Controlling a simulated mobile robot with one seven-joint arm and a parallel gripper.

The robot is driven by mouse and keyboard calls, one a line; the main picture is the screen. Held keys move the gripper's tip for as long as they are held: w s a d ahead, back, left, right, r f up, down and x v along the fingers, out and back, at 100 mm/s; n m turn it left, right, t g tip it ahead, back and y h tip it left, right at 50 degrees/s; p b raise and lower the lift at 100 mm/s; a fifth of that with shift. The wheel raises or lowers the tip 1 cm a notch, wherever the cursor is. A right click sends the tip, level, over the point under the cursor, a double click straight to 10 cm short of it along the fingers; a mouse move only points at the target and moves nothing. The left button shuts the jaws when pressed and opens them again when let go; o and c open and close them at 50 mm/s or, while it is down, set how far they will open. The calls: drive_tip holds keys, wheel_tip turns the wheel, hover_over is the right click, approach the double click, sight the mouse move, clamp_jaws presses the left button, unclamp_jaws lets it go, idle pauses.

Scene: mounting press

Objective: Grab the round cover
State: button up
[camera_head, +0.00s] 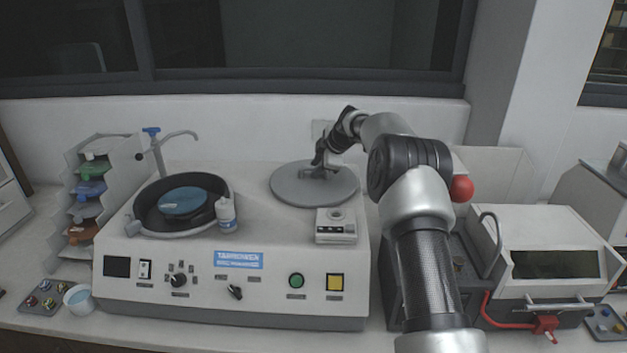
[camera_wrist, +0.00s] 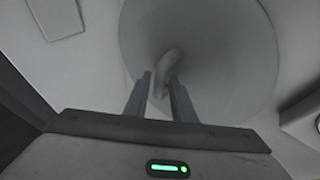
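The round cover (camera_head: 292,190) is a flat grey disc lying on top of the white machine, at its back right. In the wrist view the cover (camera_wrist: 215,45) fills the upper middle, with a curved handle (camera_wrist: 166,62) standing up from its centre. My gripper (camera_head: 321,163) is right over the cover's middle. In the wrist view my gripper's two fingers (camera_wrist: 160,78) are apart, with the handle at and between their tips. A gap shows beside the handle, so the fingers look open. In the head view the gripper partly hides the handle.
A black bowl (camera_head: 148,214) with a blue disc (camera_head: 184,201) sits at the machine's left, near a white bottle (camera_head: 226,214) and a tap (camera_head: 175,138). A small white block (camera_head: 336,232) stands in front of the cover. A wall and window are behind. A white box machine (camera_head: 550,225) is at right.

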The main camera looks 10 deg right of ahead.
drive_tip(key=shift+c, duration=0.2)
clamp_jaws()
drive_tip(key=shift+r, duration=0.1)
idle(1.0)
